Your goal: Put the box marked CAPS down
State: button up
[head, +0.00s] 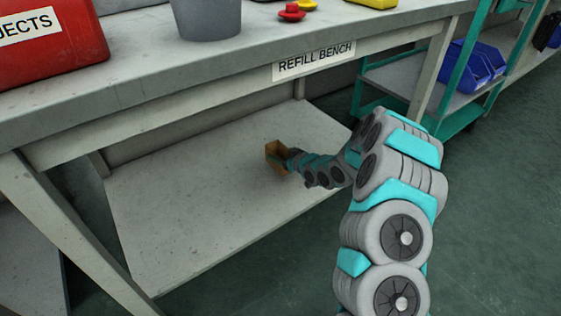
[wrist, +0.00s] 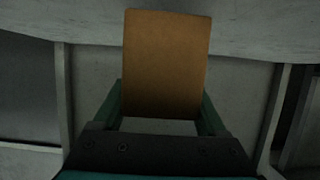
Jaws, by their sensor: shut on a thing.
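A small brown box (head: 273,152) is under the bench top, over the lower shelf (head: 190,215), at the far end of my arm. In the wrist view the box (wrist: 165,55) shows a plain orange-brown face between the two dark green fingers. My gripper (wrist: 162,98) is shut on it, one finger at each side. No marking shows on the faces in view, so I cannot read CAPS. I cannot tell whether the box's underside touches the shelf or hangs just above it.
The REFILL BENCH (head: 317,61) top is above the arm, with a red container (head: 50,45), a grey bucket (head: 207,18) and a red knob-like part (head: 291,12) on it. A teal rack with a blue bin (head: 470,65) stands at right. The shelf around the box is clear.

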jog(key=shift+f, duration=1.45)
jog(key=shift+f, duration=0.2)
jog(key=o, duration=1.3)
jog(key=shift+c, duration=0.2)
jog(key=shift+r, duration=0.1)
jog(key=shift+s+d+r, duration=0.1)
jog(key=shift+s+r, duration=0.05)
jog(key=v, duration=1.1)
jog(key=shift+s+d+r+p, duration=0.15)
jog(key=shift+s+d+p, duration=0.05)
jog(key=shift+s+p, duration=0.15)
